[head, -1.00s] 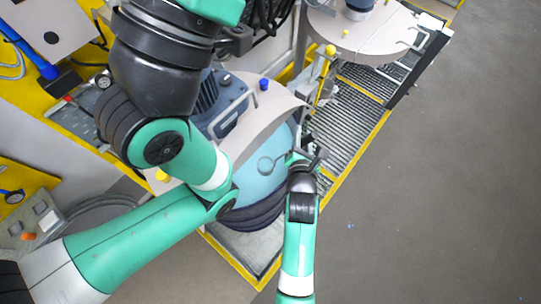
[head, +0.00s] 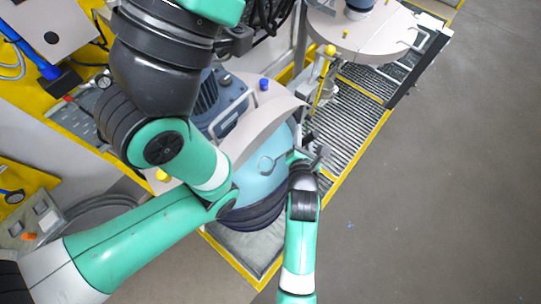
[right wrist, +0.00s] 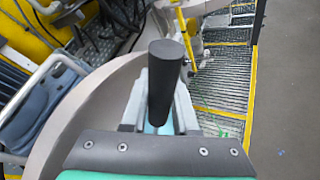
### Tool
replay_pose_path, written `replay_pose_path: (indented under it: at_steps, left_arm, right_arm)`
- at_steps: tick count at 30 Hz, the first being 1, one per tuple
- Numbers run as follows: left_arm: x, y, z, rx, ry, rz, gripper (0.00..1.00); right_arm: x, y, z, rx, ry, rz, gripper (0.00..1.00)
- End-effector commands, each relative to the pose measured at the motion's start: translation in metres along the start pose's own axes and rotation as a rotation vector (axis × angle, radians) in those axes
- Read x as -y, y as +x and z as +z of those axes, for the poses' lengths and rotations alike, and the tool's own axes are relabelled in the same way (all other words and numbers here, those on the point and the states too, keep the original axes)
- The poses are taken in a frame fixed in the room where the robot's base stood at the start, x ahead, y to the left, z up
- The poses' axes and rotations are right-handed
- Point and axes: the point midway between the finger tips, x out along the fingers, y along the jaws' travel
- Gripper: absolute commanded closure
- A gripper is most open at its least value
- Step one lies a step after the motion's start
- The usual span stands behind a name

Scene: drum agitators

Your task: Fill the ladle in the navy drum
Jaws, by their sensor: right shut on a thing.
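The navy drum (head: 257,216) stands below the middle of the head view, partly behind my left arm. Its half-open cream lid leaves pale blue liquid (head: 255,190) showing. My right gripper (head: 306,157) is over the drum's right rim, shut on the dark handle of the ladle. The handle (right wrist: 165,80) stands up between the jaws in the right wrist view. My left gripper is out of the picture.
The cream lid (head: 262,127) and a blue motor (head: 224,100) lie just behind the bowl. Another round cream lid (head: 362,32) is at the upper right. A yellow-edged grating (head: 352,130) runs right of the drum. The floor (head: 430,200) beyond is clear.

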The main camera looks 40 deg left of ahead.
Motion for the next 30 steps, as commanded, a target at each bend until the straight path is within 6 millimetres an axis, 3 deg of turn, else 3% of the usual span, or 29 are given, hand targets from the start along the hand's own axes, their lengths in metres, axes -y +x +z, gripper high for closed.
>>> replay_pose_path:
  at_steps: [11,30]
  left_arm:
    - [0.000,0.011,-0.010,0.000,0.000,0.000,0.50]
    - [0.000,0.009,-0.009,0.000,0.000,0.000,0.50]
  right_arm:
    - [-0.012,-0.009,0.022,0.004,0.001,0.003,1.00]
    - [-0.032,-0.024,0.057,0.003,0.001,0.002,1.00]
